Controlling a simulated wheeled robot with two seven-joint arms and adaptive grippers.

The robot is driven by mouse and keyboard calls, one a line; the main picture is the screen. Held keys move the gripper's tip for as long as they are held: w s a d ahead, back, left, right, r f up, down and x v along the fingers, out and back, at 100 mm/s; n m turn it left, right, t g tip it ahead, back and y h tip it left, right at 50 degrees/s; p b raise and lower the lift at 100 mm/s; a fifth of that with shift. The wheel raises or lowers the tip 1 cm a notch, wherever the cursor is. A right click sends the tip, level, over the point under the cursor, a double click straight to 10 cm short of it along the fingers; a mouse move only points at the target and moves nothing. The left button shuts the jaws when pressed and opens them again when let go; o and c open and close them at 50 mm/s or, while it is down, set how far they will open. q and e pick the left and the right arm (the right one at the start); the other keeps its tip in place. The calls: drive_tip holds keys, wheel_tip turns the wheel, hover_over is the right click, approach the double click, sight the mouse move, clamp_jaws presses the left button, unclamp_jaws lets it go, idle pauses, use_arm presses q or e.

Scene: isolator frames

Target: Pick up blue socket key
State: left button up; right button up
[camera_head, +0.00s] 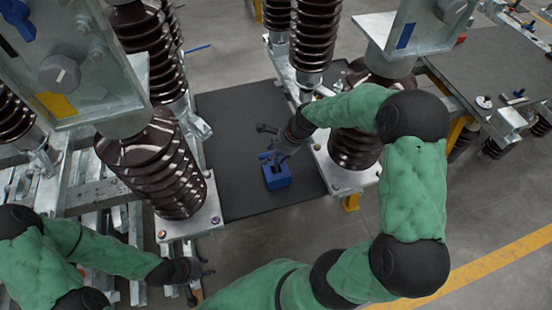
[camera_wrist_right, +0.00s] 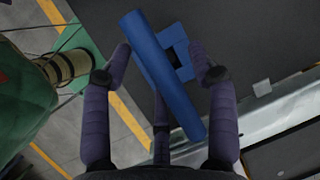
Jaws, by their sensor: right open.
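The blue socket key (camera_wrist_right: 165,75) is a long blue bar in the right wrist view, lying slantwise across the space between my right fingers. Behind it is a blue block (camera_wrist_right: 183,70) with a dark square opening. In the head view the blue block (camera_head: 277,179) stands on the dark mat, and part of the key (camera_head: 268,156) shows just above it by the gripper. My right gripper (camera_wrist_right: 165,70) is open, with a finger on each side of the key; I see no clear grip. My left gripper (camera_head: 203,282) is open and empty at lower left, away from the key.
The dark mat (camera_head: 235,120) lies between two metal frames with brown ribbed insulators (camera_head: 155,165) and (camera_head: 308,35). A dark table (camera_head: 490,65) with small parts stands at the right. A yellow line (camera_head: 500,262) crosses the open floor.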

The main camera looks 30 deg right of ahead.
clamp_jaws()
